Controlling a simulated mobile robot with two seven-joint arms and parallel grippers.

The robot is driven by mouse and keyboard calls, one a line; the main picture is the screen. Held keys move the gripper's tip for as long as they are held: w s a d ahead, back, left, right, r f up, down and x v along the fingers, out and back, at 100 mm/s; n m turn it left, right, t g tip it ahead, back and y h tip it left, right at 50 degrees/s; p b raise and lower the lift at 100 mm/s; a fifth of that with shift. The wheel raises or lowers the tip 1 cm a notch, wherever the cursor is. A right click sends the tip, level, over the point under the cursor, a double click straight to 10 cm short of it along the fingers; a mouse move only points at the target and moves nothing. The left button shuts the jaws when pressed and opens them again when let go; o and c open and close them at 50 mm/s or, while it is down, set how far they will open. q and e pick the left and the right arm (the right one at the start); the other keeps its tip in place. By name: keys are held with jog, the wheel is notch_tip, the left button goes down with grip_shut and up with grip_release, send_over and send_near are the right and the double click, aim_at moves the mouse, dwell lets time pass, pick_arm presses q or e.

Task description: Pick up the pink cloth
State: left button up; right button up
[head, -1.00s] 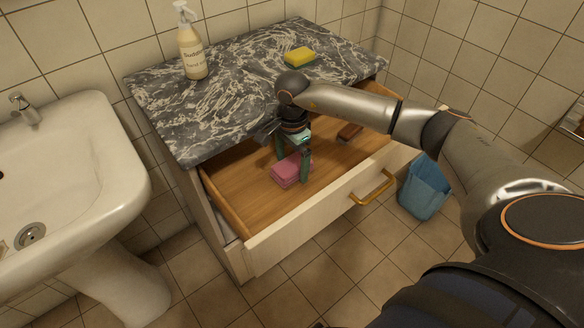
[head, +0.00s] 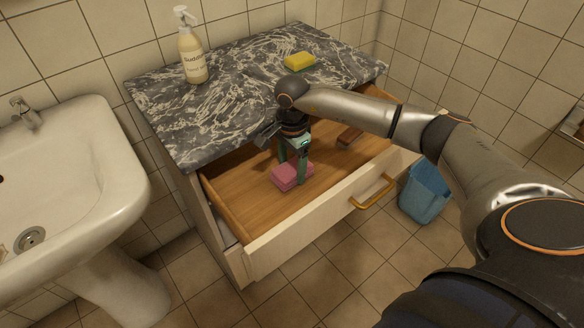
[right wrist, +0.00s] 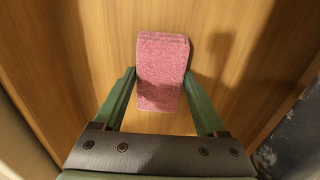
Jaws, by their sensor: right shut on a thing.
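The pink cloth (head: 286,179) is a small folded, thick block in the open wooden drawer. It also shows in the right wrist view (right wrist: 162,52), between the two green fingers. My right gripper (head: 293,171) reaches down into the drawer and is shut on the pink cloth, with one finger against each side. The cloth looks to be at the drawer floor; I cannot tell whether it is lifted clear. My left gripper is not in view.
The drawer (head: 238,208) has a front panel with a brass handle (head: 373,191). The marble top (head: 230,100) overhangs its back and carries a soap bottle (head: 192,55) and a yellow sponge (head: 299,61). A brown object (head: 349,135) lies in the drawer. A blue bin (head: 425,190) stands right.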

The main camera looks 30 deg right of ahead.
aim_at(292, 168)
notch_tip(292, 168, up, 18)
jog(key=p, duration=0.2)
dwell(0.4)
